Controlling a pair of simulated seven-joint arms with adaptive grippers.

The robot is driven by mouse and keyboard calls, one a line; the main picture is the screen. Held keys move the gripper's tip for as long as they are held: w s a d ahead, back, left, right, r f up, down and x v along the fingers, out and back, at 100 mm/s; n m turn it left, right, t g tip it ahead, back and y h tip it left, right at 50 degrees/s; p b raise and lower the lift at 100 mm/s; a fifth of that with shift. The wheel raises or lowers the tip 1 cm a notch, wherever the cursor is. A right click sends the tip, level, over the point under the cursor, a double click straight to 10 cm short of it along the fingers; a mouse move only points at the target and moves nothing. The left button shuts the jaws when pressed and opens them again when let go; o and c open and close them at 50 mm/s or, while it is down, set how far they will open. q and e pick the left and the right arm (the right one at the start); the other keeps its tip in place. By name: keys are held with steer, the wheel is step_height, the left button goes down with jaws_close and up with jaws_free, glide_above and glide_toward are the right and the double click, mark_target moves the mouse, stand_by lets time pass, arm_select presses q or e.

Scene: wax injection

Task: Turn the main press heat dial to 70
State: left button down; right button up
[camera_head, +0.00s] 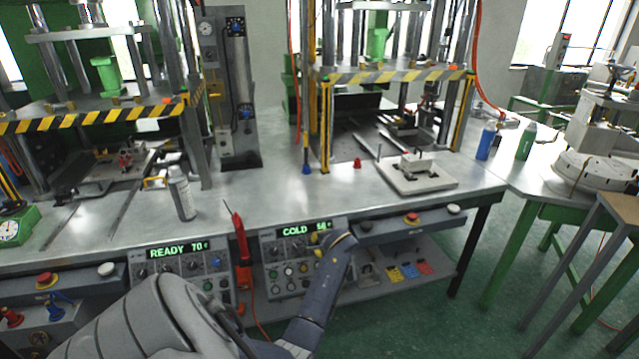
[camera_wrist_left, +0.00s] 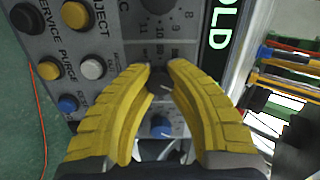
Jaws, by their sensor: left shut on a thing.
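The control panel (camera_head: 290,268) under the right-hand press has a green display (camera_head: 305,229) reading COLD and a number in the sixties, its last digit hard to read. My left gripper (camera_head: 318,240) is at the upper right of this panel, just below the display. In the left wrist view its yellow fingers (camera_wrist_left: 158,76) are shut on a dark dial (camera_wrist_left: 159,84), one on each side, partly hiding it. "OLD" from the display shows beside it. My right gripper is not in view.
A second panel (camera_head: 178,270) at left reads READY 70. A red probe-like tool (camera_head: 241,240) stands between the panels. In the left wrist view, yellow, white and blue buttons (camera_wrist_left: 92,68) and a blue-capped knob (camera_wrist_left: 160,126) lie close to the fingers. The bench front edge runs just above.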

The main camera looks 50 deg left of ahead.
arm_select(q)
steer(key=shift+s+f, duration=0.25)
steer(key=shift+f, duration=0.05)
steer(key=c, duration=1.5)
jaws_free()
steer(key=shift+c, duration=0.2)
steer(key=shift+o, duration=0.7)
steer(key=shift+w+r, duration=0.1)
steer(key=shift+r, duration=0.1)
steer(key=shift+d+r, duration=0.45)
steer(key=shift+d, duration=0.05)
steer(key=v, duration=1)
steer(key=shift+s+d+r, duration=0.15)
steer(key=shift+s+d, duration=0.05)
